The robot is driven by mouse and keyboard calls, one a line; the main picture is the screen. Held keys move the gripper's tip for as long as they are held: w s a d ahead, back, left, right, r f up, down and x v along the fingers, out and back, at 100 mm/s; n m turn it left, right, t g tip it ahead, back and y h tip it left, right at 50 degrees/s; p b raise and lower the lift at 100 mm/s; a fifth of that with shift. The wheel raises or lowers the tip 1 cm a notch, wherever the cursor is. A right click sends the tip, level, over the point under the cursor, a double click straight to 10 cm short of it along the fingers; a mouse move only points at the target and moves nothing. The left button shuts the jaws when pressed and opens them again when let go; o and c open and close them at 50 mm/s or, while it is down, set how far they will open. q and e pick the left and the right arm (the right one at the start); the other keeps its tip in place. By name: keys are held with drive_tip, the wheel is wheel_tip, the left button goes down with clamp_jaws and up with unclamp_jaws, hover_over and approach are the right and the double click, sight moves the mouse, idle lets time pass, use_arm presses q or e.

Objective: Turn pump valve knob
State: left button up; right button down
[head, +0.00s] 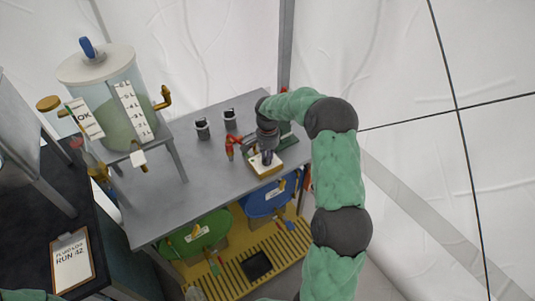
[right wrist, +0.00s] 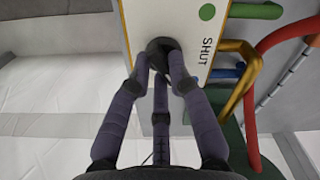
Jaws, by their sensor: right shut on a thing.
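The pump valve panel (head: 262,171) is a white plate with a yellow edge on the grey table, at the middle of the head view. In the right wrist view, the panel (right wrist: 184,14) carries the word SHUT and a green dot. A dark round knob (right wrist: 160,44) sits on it. My right gripper (right wrist: 160,62) has its dark fingers closed in around the knob, and they hide part of it. In the head view, my right gripper (head: 267,152) reaches down onto the panel. My left gripper is not in view.
Red, yellow, blue and green pipes (right wrist: 240,75) run beside the panel. Two small dark-topped cups (head: 203,128) stand on the grey table (head: 190,170). A clear tank (head: 112,95) stands at the left. Green (head: 200,235) and blue (head: 268,198) drums sit below the table.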

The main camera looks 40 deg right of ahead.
drive_tip(key=n+p, duration=0.3)
drive_tip(key=n, duration=0.1)
drive_tip(key=shift+r+n, duration=0.1)
drive_tip(key=shift+n, duration=0.2)
drive_tip(key=n+p, duration=0.2)
drive_tip(key=n, duration=0.2)
drive_tip(key=shift+w+d+n+p, duration=0.1)
drive_tip(key=shift+n+p, duration=0.3)
drive_tip(key=c, duration=1.1)
unclamp_jaws()
drive_tip(key=shift+c, duration=0.2)
wheel_tip(320, 180, up, 12)
